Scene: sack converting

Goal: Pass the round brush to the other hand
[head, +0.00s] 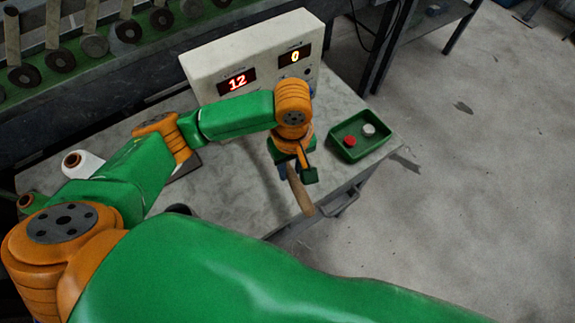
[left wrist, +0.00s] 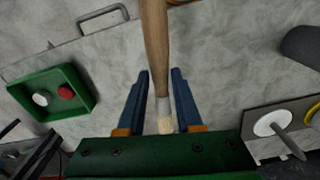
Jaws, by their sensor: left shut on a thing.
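The round brush (head: 301,194) has a tan wooden handle that slants down from my left gripper (head: 297,174) in the head view, near the front edge of the table. In the left wrist view the brush (left wrist: 155,45) runs from the top edge down between the two blue fingers of the gripper (left wrist: 160,82). Its pale ferrule and light bristles point toward the palm. My left gripper is shut on the brush, with the handle sticking out beyond the fingertips. My right gripper is not in view.
A green tray (head: 376,151) with a red and a white round piece stands at the table's right corner. A pale box (head: 215,64) with lit displays stands behind. The grey table (head: 240,208) is mostly clear. A white disc with a spindle (left wrist: 272,123) shows at right.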

